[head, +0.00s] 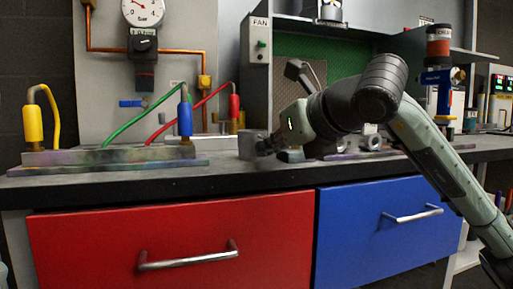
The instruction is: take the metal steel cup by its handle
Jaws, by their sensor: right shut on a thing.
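The metal steel cup (247,145) is a small grey cylinder standing upright near the front edge of the bench, at the middle of the head view. My right gripper (266,144) comes in from the right and is shut at the cup's right side, where the handle would be. The fingers cover the handle, so its exact hold is hidden. I cannot tell whether the cup touches the bench. My left gripper is not in view.
The dark bench top (130,183) runs across the view above a red drawer (90,245) and a blue drawer (360,245). A stained rack (100,156) with yellow and blue spray handles stands left. A dark block (291,156) lies just right of the gripper.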

